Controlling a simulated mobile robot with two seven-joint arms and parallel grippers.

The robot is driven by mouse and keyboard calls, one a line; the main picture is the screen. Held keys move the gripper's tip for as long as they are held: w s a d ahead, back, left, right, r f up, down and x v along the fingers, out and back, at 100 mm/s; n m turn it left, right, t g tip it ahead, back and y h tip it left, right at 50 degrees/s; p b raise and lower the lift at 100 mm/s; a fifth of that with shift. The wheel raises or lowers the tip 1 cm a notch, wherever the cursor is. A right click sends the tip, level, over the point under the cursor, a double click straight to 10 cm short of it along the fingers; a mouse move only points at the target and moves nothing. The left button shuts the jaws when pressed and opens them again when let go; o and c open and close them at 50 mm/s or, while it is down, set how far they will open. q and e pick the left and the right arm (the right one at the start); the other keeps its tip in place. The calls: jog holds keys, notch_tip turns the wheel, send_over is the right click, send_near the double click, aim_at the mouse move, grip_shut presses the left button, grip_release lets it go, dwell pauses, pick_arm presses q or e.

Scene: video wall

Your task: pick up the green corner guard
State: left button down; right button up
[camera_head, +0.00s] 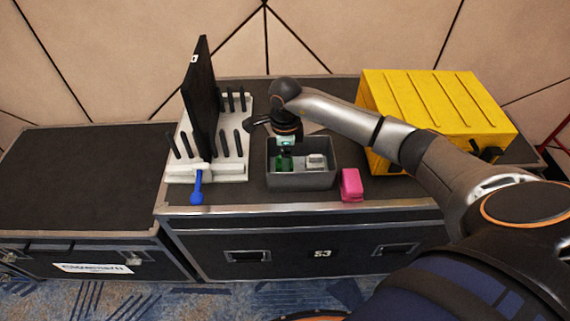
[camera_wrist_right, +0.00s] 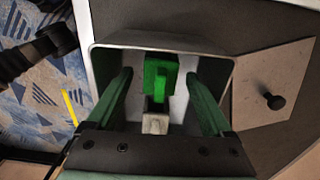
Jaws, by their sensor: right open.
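The green corner guard (camera_head: 282,163) lies in a grey open bin (camera_head: 302,182) on the black case, at the bin's left side in the head view. My right gripper (camera_head: 286,148) points down into the bin, over the guard and partly hiding it. In the right wrist view the green corner guard (camera_wrist_right: 158,76) shows between the two green fingers of my right gripper (camera_wrist_right: 160,82), with a gap on each side. The gripper is open and empty. A light grey piece (camera_head: 316,161) shares the bin. My left gripper is not in view.
A pink block (camera_head: 351,185) stands right of the bin. A yellow case (camera_head: 430,105) stands behind my right arm. A white rack (camera_head: 230,172) with black pegs and an upright black panel (camera_head: 201,95) stands left, a blue tool (camera_head: 197,187) at its front. The left case top (camera_head: 80,180) is clear.

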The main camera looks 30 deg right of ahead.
jog(key=shift+f, duration=0.1)
jog(key=shift+c, duration=0.2)
grip_shut()
dwell(0.5)
